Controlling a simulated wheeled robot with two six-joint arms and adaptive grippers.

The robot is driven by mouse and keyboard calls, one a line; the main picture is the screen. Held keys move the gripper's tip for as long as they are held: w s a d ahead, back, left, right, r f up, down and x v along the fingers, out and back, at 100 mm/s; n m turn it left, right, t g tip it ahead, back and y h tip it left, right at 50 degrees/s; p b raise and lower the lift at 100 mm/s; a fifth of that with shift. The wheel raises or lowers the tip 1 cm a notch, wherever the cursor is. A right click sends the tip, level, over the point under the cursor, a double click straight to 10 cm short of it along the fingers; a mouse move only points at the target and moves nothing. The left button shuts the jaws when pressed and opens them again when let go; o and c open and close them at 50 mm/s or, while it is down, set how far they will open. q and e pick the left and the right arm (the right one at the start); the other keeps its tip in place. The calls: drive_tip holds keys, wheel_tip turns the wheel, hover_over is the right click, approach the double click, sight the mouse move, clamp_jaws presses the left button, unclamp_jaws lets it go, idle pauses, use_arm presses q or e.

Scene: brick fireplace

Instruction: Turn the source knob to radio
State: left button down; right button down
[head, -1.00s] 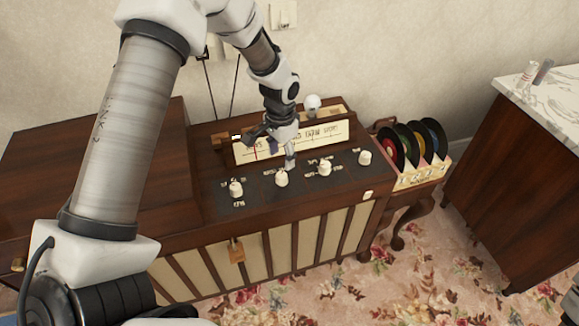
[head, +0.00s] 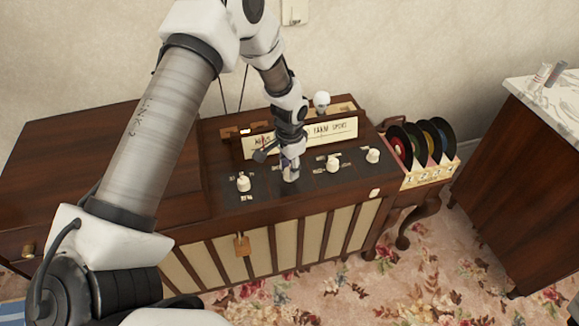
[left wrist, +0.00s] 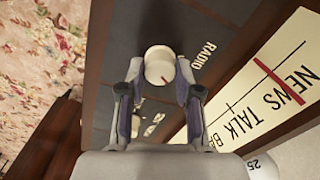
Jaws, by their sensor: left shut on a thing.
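A row of white knobs stands on the dark top panel of the wooden radio console (head: 300,215). The second knob from the left, taken as the source knob (left wrist: 159,60), has a RADIO label (left wrist: 203,60) to its right in the left wrist view. A short red mark on the knob points toward the lower right there, not straight at that word. My left gripper (head: 290,177) is down at this knob, shut on it with one finger on each side. In the head view the gripper hides most of the knob. Another label below it is partly covered by the fingers.
Other knobs stand close by: one to the left (head: 243,183) and two to the right (head: 333,164) (head: 373,155). A lit dial plate (head: 335,130) rises behind them. A record rack (head: 428,172) and a marble-topped cabinet (head: 520,180) are at the right.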

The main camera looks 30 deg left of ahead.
use_arm(q)
drive_tip(key=shift+r+n+p, duration=0.15)
drive_tip(key=shift+n+p, duration=0.8)
drive_tip(key=shift+n, duration=0.05)
drive_tip(key=n+p, duration=0.2)
drive_tip(key=n, duration=0.1)
drive_tip(key=shift+p, duration=0.3)
drive_tip(key=n+p, duration=0.3)
drive_tip(key=n, duration=0.1)
drive_tip(key=shift+n, duration=0.4)
drive_tip(key=shift+n+p, duration=0.7)
drive_tip(key=shift+n, duration=0.4)
drive_tip(key=shift+f, duration=0.2)
